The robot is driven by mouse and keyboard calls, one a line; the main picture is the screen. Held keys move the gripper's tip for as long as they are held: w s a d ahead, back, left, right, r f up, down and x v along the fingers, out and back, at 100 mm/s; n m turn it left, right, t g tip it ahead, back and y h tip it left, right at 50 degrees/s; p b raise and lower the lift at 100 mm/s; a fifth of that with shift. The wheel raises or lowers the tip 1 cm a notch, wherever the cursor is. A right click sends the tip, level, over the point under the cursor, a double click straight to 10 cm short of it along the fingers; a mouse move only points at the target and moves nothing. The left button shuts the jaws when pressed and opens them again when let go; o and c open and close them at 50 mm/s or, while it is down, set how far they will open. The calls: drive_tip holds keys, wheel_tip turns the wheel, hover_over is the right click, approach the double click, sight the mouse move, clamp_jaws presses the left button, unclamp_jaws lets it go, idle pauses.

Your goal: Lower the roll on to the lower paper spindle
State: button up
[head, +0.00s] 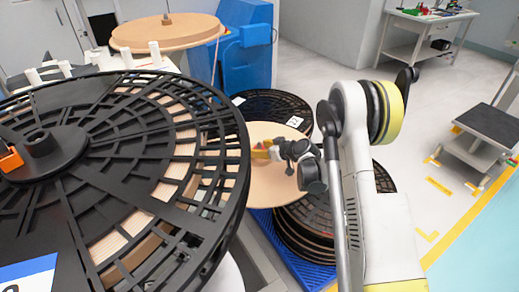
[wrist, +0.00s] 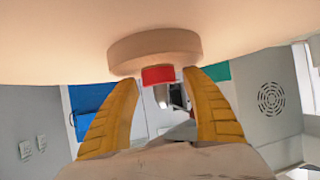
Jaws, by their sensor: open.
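A pale tan disc (head: 264,186), which looks like the paper roll, shows at mid-picture in the head view, partly behind the large black reel. In the wrist view its broad tan face (wrist: 60,40) fills the top, with a round raised hub (wrist: 155,48) and a small red block (wrist: 158,75) at the hub's lower edge. My gripper (wrist: 160,82) is open. Its two yellow fingers stand apart, with tips just below the hub and to either side of the red block. It also shows in the head view, against the disc (head: 262,150). I cannot pick out the lower paper spindle.
A large slotted black reel (head: 110,105) fills the left of the head view. Black reels (head: 300,240) are stacked on a blue pallet (head: 275,240) below my arm. Another tan roll (head: 165,36) and a blue cabinet (head: 243,60) stand behind.

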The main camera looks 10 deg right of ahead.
drive_tip(key=p+v, duration=0.4)
drive_tip(key=v, duration=0.8)
drive_tip(key=s+a+r+m+g+h, duration=0.1)
drive_tip(key=s+a+r, duration=0.2)
drive_tip(key=s+r, duration=0.4)
drive_tip(key=s+a+r+m+g+h, duration=0.25)
drive_tip(key=s+r, duration=0.35)
drive_tip(key=r, duration=0.4)
drive_tip(key=s+r+m+h, duration=0.2)
drive_tip(key=s, duration=1.7)
drive_tip(key=shift+s+r, duration=0.35)
drive_tip(key=shift+r, duration=0.05)
drive_tip(key=shift+d+h, duration=0.15)
drive_tip(key=shift+h, duration=0.1)
